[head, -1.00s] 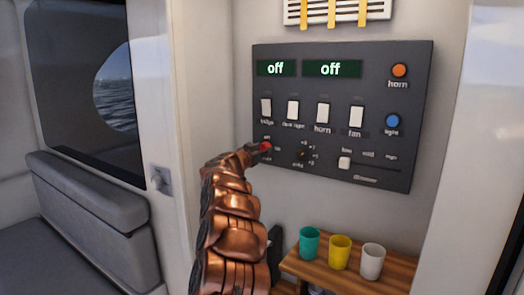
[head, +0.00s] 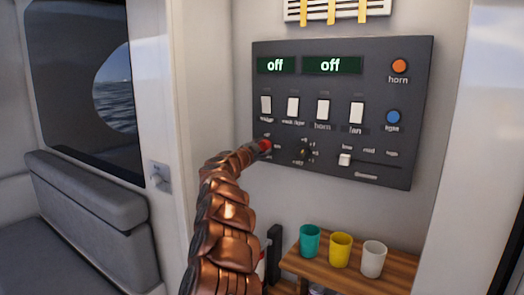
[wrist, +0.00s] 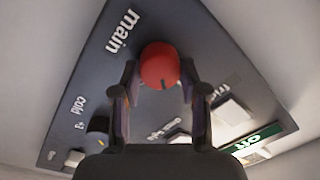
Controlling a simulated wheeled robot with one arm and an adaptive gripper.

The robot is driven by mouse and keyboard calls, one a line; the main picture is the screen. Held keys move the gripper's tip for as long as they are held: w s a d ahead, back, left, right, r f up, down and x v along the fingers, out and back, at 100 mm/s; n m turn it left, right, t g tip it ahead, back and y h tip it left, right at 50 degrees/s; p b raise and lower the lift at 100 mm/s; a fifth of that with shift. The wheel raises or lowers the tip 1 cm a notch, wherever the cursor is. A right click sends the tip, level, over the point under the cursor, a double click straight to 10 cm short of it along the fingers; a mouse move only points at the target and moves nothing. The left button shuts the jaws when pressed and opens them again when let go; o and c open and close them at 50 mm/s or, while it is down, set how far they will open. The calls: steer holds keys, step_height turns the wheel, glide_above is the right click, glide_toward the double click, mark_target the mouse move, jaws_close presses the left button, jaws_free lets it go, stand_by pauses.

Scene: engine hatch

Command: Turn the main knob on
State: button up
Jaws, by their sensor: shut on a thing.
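The red main knob (wrist: 160,66) sits on the dark control panel (head: 340,90), beside the word "main" in the wrist view. It also shows in the head view (head: 265,146) at the panel's lower left, partly covered by my gripper. My gripper (wrist: 160,78) is shut on the knob, with one finger on each side of it. A dark mark shows on the knob's face near its lower edge in the wrist view. Both displays (head: 276,65) at the top of the panel read "off".
Several white rocker switches (head: 323,109) line the panel above the knob. A small dark knob (head: 304,153) and a slider (head: 345,160) are to its right, with orange (head: 399,66) and blue (head: 393,117) buttons beyond. Below, teal, yellow and white cups (head: 373,259) stand on a wooden shelf (head: 350,272).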

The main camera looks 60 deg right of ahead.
steer(key=m, duration=0.3)
steer(key=m+b, duration=0.1)
steer(key=m, duration=0.1)
steer(key=shift+f+m, duration=0.2)
steer(key=shift+m, duration=0.2)
steer(key=m+g+b, duration=0.1)
steer(key=m, duration=0.4)
steer(key=shift+b, duration=0.3)
steer(key=o, duration=1.1)
steer(key=shift+o, duration=0.2)
steer(key=shift+a, duration=0.1)
steer(key=shift+a+r, duration=0.15)
steer(key=shift+a, duration=0.55)
steer(key=a, duration=1)
steer(key=shift+s+a+f, duration=0.15)
steer(key=shift+s+f, duration=0.1)
steer(key=shift+f, duration=0.1)
